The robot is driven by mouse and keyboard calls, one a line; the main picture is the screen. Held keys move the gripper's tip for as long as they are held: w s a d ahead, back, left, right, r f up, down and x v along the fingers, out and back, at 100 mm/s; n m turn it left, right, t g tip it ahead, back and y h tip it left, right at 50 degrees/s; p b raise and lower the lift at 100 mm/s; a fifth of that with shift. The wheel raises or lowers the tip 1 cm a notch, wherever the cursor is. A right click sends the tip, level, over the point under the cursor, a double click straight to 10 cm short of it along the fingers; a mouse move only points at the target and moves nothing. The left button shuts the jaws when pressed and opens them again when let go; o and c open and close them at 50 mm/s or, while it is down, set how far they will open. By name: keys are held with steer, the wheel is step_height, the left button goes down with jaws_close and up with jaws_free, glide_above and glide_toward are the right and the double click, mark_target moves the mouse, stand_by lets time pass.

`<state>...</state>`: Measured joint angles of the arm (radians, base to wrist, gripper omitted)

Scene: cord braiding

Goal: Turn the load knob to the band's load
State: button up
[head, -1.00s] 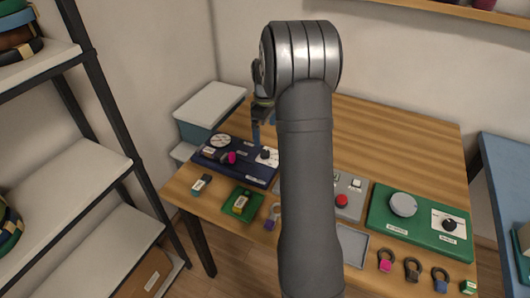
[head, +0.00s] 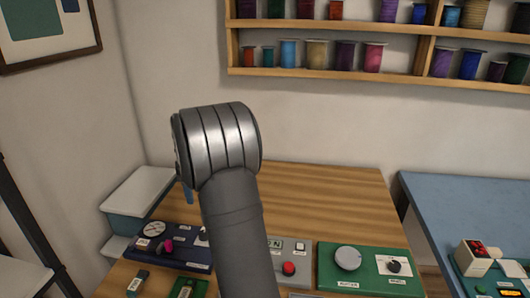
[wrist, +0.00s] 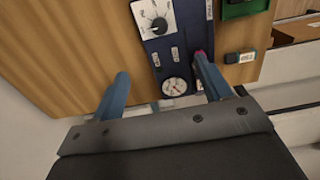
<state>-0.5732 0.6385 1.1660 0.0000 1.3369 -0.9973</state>
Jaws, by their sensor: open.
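A navy device (head: 185,256) stands at the table's left side. It carries a round white gauge (head: 155,229) and a magenta part (head: 167,246). A black knob on a white dial plate (wrist: 158,24) sits at its other end; in the head view my arm partly covers this plate (head: 203,233). The labels are too small to read surely. My gripper (wrist: 161,67) is open and empty above the device, its blue fingers apart on either side of the gauge in the wrist view. The right finger overlaps the magenta part; contact cannot be told. In the head view one blue fingertip (head: 188,194) shows.
A green panel (head: 370,281) with a grey dial (head: 348,258) and another black knob (head: 393,265) stands at the right. A grey panel with a red button (head: 289,268) is between. A lidded box (head: 138,191) is at the left. The table's back is clear.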

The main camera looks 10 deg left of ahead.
steer(key=shift+c, duration=1.2)
step_height(320, 180, down, 19)
steer(key=m, duration=0.6)
steer(key=shift+d+m, duration=0.15)
steer(key=shift+m, duration=0.25)
steer(key=shift+r, duration=0.1)
steer(key=c, duration=1)
